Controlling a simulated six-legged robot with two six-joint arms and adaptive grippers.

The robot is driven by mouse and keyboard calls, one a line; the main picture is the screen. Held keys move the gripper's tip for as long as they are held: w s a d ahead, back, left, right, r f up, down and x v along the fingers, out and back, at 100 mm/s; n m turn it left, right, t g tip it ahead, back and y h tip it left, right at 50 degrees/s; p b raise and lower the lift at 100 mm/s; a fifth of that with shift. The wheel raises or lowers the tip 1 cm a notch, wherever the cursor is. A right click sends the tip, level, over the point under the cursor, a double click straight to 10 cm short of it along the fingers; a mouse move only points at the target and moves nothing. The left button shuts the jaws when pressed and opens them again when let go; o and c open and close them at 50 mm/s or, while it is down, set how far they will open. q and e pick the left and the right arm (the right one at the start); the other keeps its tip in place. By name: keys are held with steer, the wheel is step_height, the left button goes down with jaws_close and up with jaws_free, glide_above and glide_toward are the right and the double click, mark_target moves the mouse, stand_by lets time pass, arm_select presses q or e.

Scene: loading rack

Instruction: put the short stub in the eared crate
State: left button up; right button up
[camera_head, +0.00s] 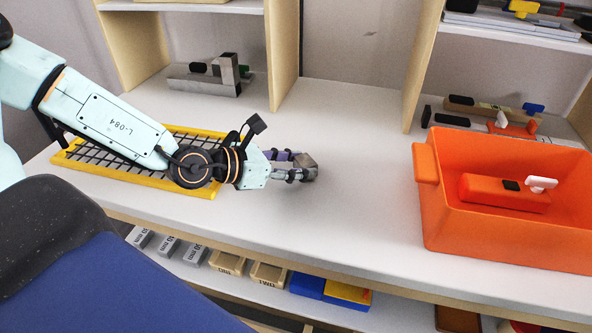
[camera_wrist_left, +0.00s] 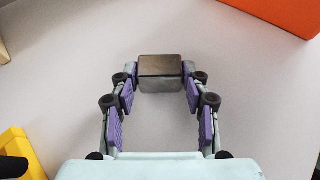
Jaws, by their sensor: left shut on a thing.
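The short stub (camera_wrist_left: 160,72) is a small dark grey-brown block between the fingertips of my left gripper (camera_wrist_left: 160,80) in the left wrist view. In the head view my left gripper (camera_head: 295,172) is shut on the stub (camera_head: 309,166), over the middle of the white shelf. I cannot tell whether the stub touches the shelf. The eared crate (camera_head: 480,237) is an orange open box with a tab on its left side, at the right of the head view. It stands well to the right of my left gripper. My right gripper is out of view.
An orange block (camera_head: 490,192) with a black and a white part lies inside the crate. A yellow-framed mesh tray (camera_head: 135,181) lies under my left arm. Wooden dividers (camera_head: 420,70) rise behind. The shelf between gripper and crate (camera_head: 365,180) is clear.

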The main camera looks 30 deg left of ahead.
arm_select(q)
steer(key=shift+w+d+r, duration=0.1)
steer(key=o, duration=0.8)
steer(key=shift+a+f, duration=0.2)
steer(key=o, duration=0.4)
steer(key=shift+d, duration=0.15)
